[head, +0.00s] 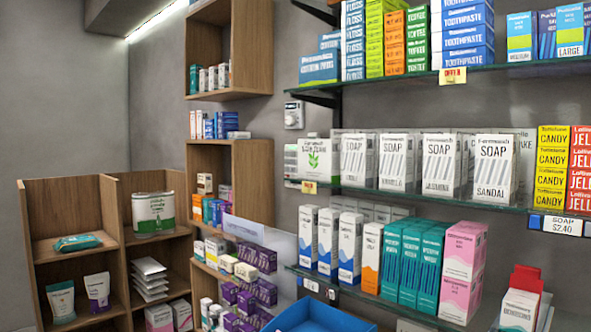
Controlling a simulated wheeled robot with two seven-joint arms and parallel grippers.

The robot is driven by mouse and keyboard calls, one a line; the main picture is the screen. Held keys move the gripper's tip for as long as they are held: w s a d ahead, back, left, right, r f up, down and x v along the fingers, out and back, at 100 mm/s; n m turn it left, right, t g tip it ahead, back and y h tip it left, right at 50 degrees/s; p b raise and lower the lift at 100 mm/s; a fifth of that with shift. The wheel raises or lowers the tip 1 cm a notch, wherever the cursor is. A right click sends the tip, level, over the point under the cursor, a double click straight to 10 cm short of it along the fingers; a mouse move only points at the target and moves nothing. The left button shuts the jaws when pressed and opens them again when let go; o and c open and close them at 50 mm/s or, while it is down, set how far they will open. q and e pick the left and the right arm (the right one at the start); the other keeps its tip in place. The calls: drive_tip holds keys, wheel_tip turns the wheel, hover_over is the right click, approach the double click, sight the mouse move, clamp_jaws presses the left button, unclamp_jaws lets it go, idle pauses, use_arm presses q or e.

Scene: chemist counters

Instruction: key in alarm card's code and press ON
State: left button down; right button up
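A small white wall-mounted device (294,115) is on the grey wall between the wooden shelves and the glass shelves. It may be the alarm keypad, but it is too small for me to make out keys or a display. I cannot make out an alarm card or any code in the head view. Neither of my grippers is in view.
Glass shelves (420,199) with soap boxes and other cartons fill the right side. Wooden shelves (232,95) stand left of the device, and a low wooden cubby unit (62,190) stands at far left. A blue tray (318,318) is at the bottom, by purple boxes (247,303).

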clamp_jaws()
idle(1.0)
